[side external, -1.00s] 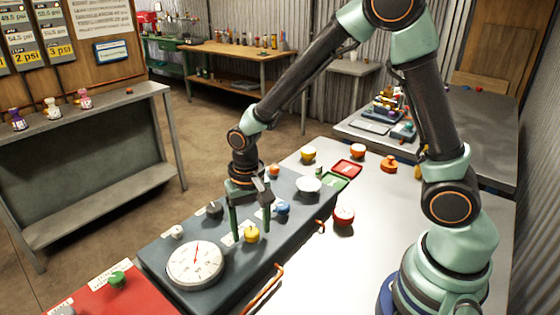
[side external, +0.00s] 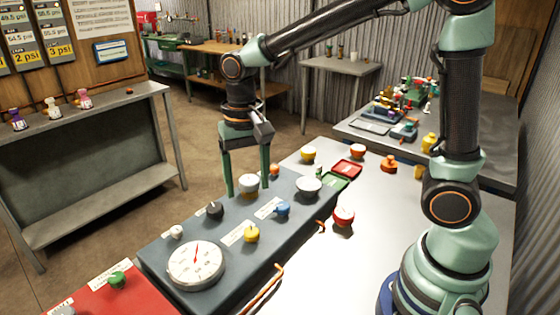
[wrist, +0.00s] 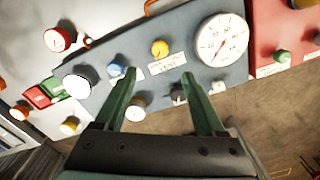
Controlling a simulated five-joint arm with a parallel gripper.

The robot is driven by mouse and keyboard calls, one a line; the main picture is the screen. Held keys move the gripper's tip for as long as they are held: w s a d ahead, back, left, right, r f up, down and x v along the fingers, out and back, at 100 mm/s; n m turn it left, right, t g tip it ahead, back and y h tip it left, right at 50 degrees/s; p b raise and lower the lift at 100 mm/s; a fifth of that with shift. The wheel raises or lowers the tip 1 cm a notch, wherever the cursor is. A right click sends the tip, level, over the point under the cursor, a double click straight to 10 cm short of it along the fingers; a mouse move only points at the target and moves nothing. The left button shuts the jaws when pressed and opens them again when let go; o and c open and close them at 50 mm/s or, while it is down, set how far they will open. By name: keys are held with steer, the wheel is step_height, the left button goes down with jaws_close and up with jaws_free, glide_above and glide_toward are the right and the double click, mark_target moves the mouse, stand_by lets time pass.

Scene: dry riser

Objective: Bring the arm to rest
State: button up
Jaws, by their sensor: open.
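My gripper (side external: 247,190) is open, with its two green fingers pointing down above the far edge of the grey panel (side external: 228,285). A white knob or gauge (side external: 248,184) shows between the fingers in the side view; I cannot tell any contact. In the wrist view my gripper (wrist: 168,95) has its fingers spread wide with nothing held between them. The yellow knob (side external: 251,233) and blue knob (side external: 283,209) stand clear of the fingers in the side view. The large white dial (side external: 196,264) has a red needle pointing roughly up.
A dark knob (side external: 214,210) and a white dome (side external: 308,187) stand on the panel close to my gripper. A red panel (side external: 100,298) lies at front left.

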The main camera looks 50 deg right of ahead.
steer(key=shift+d+r, duration=0.1)
steer(key=s+d+r+n+t, duration=0.5)
steer(key=s+d+r, duration=0.1)
steer(key=s+d, duration=0.1)
steer(key=shift+s+d+n+t, duration=0.3)
steer(key=shift+d, duration=0.1)
